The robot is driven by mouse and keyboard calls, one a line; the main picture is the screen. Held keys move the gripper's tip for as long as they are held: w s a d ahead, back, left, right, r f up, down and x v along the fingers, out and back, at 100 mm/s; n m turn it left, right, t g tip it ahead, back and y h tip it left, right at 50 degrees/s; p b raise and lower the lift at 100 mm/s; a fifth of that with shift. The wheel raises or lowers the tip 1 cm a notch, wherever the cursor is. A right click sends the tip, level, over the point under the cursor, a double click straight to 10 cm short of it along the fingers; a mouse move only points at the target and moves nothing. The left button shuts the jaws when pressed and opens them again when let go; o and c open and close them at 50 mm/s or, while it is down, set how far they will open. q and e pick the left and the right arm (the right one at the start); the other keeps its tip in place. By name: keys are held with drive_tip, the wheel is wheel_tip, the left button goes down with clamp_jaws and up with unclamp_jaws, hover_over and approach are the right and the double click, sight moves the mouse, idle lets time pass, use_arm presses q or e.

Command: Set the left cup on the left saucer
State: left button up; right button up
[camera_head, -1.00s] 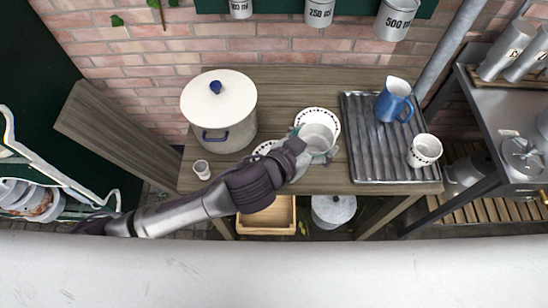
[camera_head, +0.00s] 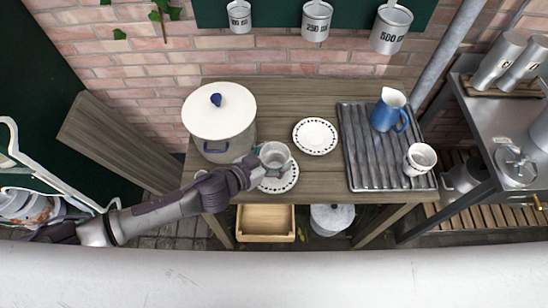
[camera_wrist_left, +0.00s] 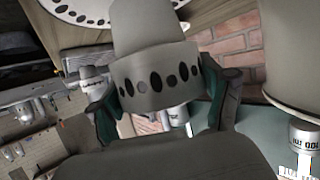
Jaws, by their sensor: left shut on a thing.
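My left gripper (camera_head: 262,166) is shut on a white cup (camera_head: 276,153) with a dark dotted band. The cup looks about upright and overlaps the back part of the left saucer (camera_head: 285,185), a white plate with a dotted rim. I cannot tell whether cup and saucer touch. In the left wrist view the cup (camera_wrist_left: 152,75) sits between the two fingers (camera_wrist_left: 160,112), and a dotted saucer rim shows at the upper left. The right saucer (camera_head: 315,136) lies bare on the wooden table. A second dotted cup (camera_head: 421,160) stands on the ribbed tray. My right gripper is out of view.
A large white lidded pot (camera_head: 219,120) stands just behind and left of my gripper. The ribbed metal tray (camera_head: 365,165) at the right also holds a blue jug (camera_head: 389,112). The wooden table (camera_head: 325,185) is clear between left saucer and tray.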

use_arm(q)
drive_tip(key=shift+f, duration=0.7)
drive_tip(key=shift+f, duration=0.2)
drive_tip(key=o, duration=1.2)
drive_tip(key=shift+c, duration=0.2)
drive_tip(key=shift+r, duration=0.1)
